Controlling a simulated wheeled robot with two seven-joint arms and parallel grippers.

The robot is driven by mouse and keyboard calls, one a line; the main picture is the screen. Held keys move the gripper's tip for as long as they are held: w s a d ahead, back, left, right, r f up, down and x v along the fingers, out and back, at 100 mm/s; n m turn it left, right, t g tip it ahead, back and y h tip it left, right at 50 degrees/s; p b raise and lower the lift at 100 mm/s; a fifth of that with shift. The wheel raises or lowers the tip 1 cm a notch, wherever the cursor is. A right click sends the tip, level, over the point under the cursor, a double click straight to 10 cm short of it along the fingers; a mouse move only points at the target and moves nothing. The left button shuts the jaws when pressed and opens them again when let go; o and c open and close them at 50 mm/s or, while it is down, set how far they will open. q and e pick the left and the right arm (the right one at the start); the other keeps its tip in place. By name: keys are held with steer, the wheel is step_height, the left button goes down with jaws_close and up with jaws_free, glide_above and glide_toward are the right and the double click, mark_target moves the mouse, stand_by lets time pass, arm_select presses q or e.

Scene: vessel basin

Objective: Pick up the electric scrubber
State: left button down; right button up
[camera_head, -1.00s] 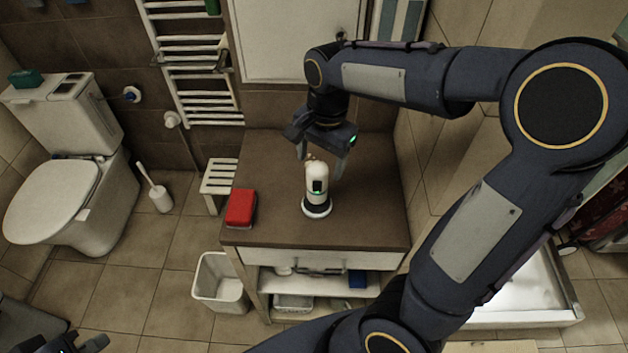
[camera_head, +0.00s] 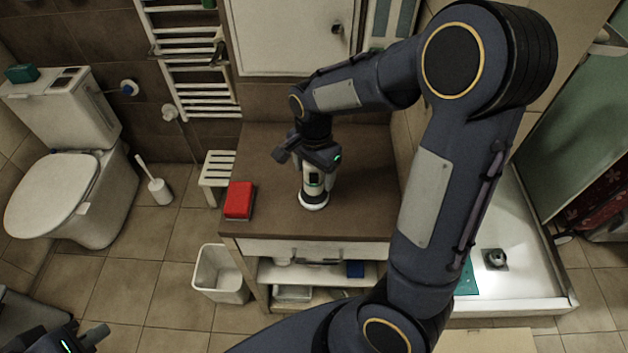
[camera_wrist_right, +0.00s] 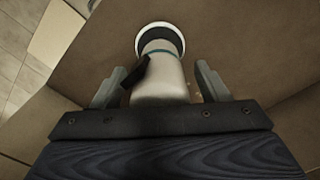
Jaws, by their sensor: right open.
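The electric scrubber (camera_head: 313,186) stands upright on the brown cabinet top, white with a dark panel and a round white-rimmed base. My right gripper (camera_head: 316,168) is lowered over its upper part, which it hides in the head view. In the right wrist view the scrubber (camera_wrist_right: 160,72) lies between the two open fingers of the right gripper (camera_wrist_right: 160,88), with a gap visible on the right side. My left gripper (camera_head: 88,340) is at the bottom left corner, far from the scrubber, mostly cut off by the frame edge.
A red box (camera_head: 239,200) sits on the cabinet top (camera_head: 365,215) left of the scrubber. A white bin (camera_head: 220,275) stands on the floor beside the cabinet. A white stool (camera_head: 217,172), a toilet brush (camera_head: 158,190) and a toilet (camera_head: 70,200) are further left.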

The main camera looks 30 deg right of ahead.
steer(key=c, duration=1.1)
steer(key=shift+o, duration=0.2)
